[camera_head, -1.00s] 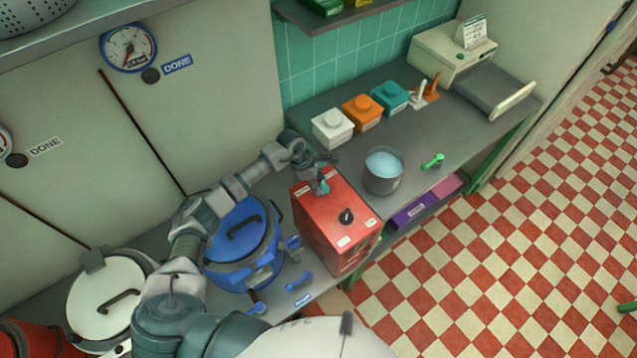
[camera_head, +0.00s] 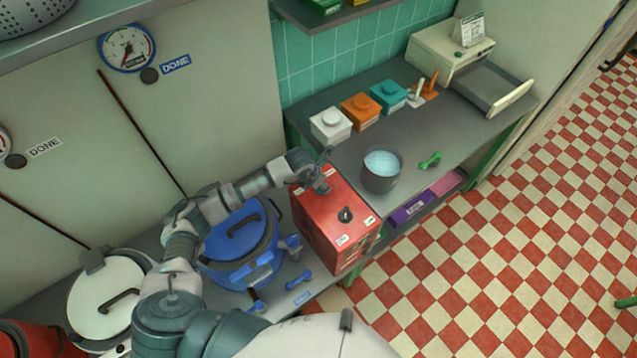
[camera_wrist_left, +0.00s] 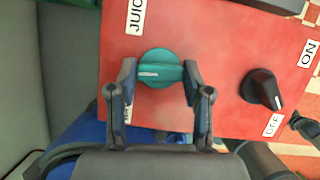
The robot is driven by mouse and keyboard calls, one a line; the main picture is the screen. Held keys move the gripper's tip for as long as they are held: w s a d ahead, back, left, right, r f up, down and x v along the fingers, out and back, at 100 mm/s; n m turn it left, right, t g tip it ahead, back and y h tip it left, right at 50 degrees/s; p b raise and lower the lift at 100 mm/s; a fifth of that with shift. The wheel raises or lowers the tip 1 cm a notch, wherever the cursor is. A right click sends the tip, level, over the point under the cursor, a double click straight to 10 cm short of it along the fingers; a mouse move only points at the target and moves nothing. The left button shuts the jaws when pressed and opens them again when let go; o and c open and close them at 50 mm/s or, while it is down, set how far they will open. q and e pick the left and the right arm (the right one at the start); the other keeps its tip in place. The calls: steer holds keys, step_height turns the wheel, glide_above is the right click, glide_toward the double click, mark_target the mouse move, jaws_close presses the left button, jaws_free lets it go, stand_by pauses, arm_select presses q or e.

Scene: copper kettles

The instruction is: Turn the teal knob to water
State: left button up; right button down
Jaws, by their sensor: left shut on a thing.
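The teal knob (camera_wrist_left: 160,68) sits on top of the red box (camera_wrist_left: 210,40), between the two fingers of my left gripper (camera_wrist_left: 159,82) in the left wrist view. The gripper is shut on the knob. The knob's white mark points left in that view, between a "JUIC…" label (camera_wrist_left: 137,14) and a second label (camera_wrist_left: 127,112) mostly hidden by a finger. In the head view my left gripper (camera_head: 321,186) is over the far left part of the red box (camera_head: 335,215) and hides the knob.
A black knob (camera_head: 345,214) with ON and OFF labels is beside the teal knob. A blue kettle (camera_head: 240,240) stands left of the box, a pot of pale blue contents (camera_head: 382,172) right of it. White (camera_head: 330,124), orange (camera_head: 360,110) and teal (camera_head: 389,96) blocks stand behind.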

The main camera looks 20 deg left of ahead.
arm_select(q)
steer(key=n, duration=0.1)
steer(key=n+y+b, duration=0.1)
steer(key=n, duration=0.3)
steer(key=shift+w+d+r+t+y, duration=0.2)
steer(key=shift+d+r+t+y, duration=0.1)
steer(key=shift+t+y, duration=0.1)
steer(key=shift+a+n+y+b, duration=0.1)
steer(key=shift+n+y+b, duration=0.35)
steer(key=shift+n, duration=0.75)
steer(key=shift+w+r, duration=0.1)
steer(key=o, duration=1.2)
steer(key=shift+c, duration=0.2)
steer(key=shift+f, duration=0.25)
steer(key=v, duration=1.2)
